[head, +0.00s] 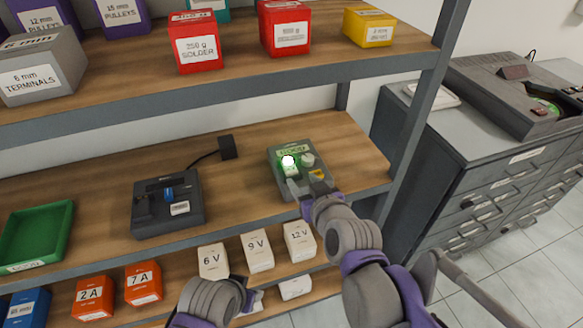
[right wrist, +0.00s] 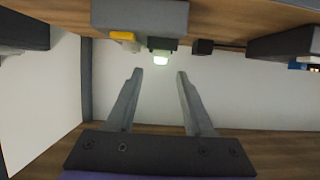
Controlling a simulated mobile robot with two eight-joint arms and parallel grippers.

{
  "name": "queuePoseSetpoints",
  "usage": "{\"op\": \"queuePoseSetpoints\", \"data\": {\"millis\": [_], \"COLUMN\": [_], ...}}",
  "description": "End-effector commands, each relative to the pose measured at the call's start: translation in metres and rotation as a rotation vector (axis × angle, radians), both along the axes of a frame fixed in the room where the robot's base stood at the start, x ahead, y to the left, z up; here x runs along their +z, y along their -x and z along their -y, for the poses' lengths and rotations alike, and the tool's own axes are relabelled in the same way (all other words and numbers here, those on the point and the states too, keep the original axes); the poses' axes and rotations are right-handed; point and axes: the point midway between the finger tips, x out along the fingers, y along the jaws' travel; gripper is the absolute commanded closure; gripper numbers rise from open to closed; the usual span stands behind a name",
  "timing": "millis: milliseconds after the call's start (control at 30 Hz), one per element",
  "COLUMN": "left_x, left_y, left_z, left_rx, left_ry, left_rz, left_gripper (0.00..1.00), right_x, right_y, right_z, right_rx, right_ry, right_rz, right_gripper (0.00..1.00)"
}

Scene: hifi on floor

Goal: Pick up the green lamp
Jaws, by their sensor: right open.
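The green lamp (head: 288,161) glows bright white-green on top of a grey tester box (head: 275,165) on the middle shelf. In the right wrist view the lit lamp (right wrist: 160,60) shows ahead of the fingers, centred between their tips but beyond them. My right gripper (head: 306,185) is just in front of the box, on the near side of the lamp. Its fingers (right wrist: 160,72) are open with nothing between them. My left arm shows at the bottom of the head view; its jaws are not clear.
A pale round part (head: 307,160) sits close right of the lamp. A black device (head: 168,205) and a small black adapter (head: 228,147) stand to the left. White boxes (head: 257,252) stand below.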

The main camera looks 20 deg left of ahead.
Motion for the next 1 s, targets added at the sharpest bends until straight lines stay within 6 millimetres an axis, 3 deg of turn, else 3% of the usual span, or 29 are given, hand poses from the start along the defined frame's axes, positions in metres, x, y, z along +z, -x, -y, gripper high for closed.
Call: {"op": "queuePoseSetpoints", "data": {"millis": [700,1000], "left_x": [-0.002,-0.002], "left_y": [0.0,0.0], "left_z": [0.0,0.0], "left_rx": [0.0,0.0], "left_ry": [0.0,0.0], "left_rz": [-0.001,-0.001], "left_gripper": [0.5,0.5], "right_x": [-0.028,-0.031], "right_y": [-0.063,-0.069], "right_z": [-0.045,-0.049], "right_rx": [0.0,0.0], "right_ry": [0.001,0.001], "right_rz": [-0.001,-0.002], "right_gripper": [0.47,0.47]}}
